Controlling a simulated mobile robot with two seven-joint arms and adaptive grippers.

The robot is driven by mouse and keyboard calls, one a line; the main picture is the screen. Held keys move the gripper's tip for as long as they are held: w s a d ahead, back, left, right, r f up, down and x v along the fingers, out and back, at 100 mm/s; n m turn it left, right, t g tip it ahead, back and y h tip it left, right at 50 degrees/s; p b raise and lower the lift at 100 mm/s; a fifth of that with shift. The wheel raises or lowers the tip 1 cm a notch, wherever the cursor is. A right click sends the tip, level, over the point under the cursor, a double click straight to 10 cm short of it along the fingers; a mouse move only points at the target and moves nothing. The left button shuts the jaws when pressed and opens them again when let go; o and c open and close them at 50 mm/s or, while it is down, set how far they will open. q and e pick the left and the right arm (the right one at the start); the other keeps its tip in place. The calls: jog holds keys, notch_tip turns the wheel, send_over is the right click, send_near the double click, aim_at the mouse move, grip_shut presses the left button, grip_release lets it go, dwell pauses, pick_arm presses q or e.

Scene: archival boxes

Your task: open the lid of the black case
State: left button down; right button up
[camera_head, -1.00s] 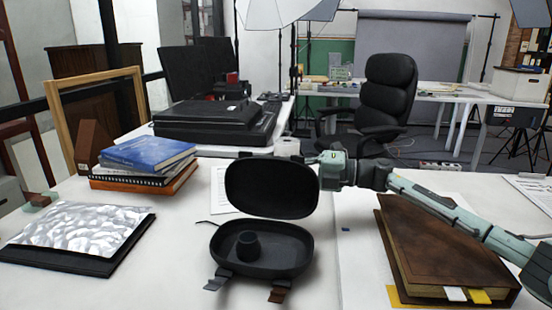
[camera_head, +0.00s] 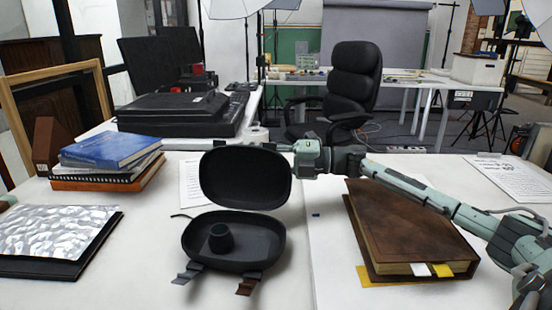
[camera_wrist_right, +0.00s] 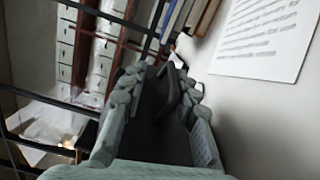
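The black case lies on the white table in the head view, its base (camera_head: 259,245) flat and its lid (camera_head: 245,177) standing up behind it, inner face toward me. A small dark round cup (camera_head: 221,237) sits inside the base. Two strap tabs (camera_head: 188,273) hang at its front edge. My right gripper (camera_head: 283,148) is at the lid's upper right edge, its fingertips partly hidden by the lid. In the right wrist view its two fingers (camera_wrist_right: 163,88) stand apart with a dark form between them; contact with the lid is unclear.
A brown book (camera_head: 410,232) lies right of the case, under my right arm. A stack of books (camera_head: 110,155) and a silver sheet (camera_head: 55,230) on a dark folder are at the left. White paper (camera_head: 190,182) lies behind the case. Bare table shows in front.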

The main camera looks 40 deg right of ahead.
jog(key=v, duration=1)
jog(key=shift+s+d+r, duration=0.1)
jog(key=shift+d, duration=0.05)
jog(key=p+v, duration=0.3)
jog(key=v, duration=0.6)
dwell(0.5)
dwell(0.7)
